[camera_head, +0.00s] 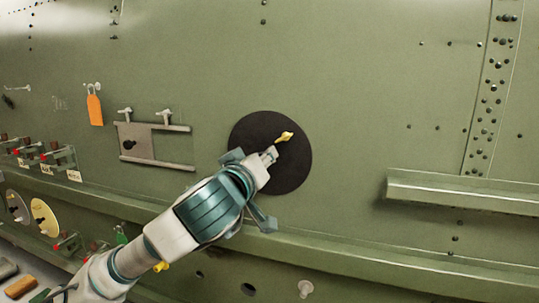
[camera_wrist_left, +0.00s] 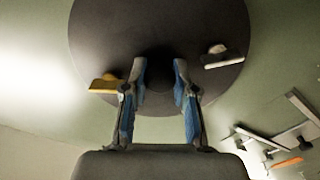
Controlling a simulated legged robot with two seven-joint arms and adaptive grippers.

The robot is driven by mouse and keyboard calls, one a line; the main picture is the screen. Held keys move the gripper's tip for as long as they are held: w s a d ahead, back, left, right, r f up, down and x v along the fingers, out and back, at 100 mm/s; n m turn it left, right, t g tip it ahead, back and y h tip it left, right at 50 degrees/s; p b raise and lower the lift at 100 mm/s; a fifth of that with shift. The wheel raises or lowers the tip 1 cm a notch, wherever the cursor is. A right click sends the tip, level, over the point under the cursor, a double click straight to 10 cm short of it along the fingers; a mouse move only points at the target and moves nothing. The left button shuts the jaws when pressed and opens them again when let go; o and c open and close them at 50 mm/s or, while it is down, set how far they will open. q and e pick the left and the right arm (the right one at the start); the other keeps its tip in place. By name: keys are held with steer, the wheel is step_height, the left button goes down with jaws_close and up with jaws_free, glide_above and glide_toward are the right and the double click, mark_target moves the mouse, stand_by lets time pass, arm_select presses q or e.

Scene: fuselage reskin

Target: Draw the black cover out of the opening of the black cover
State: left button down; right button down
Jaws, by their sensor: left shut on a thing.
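The black cover (camera_head: 299,171) is a round dark disc against the green fuselage wall. It also fills the upper middle of the left wrist view (camera_wrist_left: 110,30). A yellow latch (camera_head: 285,137) and a pale latch (camera_wrist_left: 222,60) sit on its face near opposite edges. My left gripper (camera_head: 270,157) is in front of the disc. In the left wrist view, its blue fingers (camera_wrist_left: 160,72) are shut on the dark knob at the cover's middle. The opening behind the cover is hidden, and I cannot tell whether the cover stands off the wall. My right gripper is not in view.
A grey plate between two rails (camera_head: 157,163) is left of the cover. An orange tag (camera_head: 95,109) hangs further left. A green ledge (camera_head: 460,193) juts out at the right. Red-tipped clamps (camera_head: 60,156) line the left side.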

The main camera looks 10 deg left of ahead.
arm_select(q)
steer(key=shift+d+f, duration=0.15)
steer(key=shift+f, duration=0.05)
steer(key=shift+w+a+f, duration=0.1)
steer(key=shift+a, duration=0.1)
steer(key=shift+s, duration=0.25)
steer(key=shift+s+a+b, duration=0.15)
steer(key=shift+s+b, duration=0.4)
steer(key=shift+s, duration=0.25)
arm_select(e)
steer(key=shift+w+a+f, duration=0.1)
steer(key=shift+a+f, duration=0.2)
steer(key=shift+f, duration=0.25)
arm_select(q)
steer(key=shift+s+a, duration=0.1)
steer(key=shift+s, duration=0.2)
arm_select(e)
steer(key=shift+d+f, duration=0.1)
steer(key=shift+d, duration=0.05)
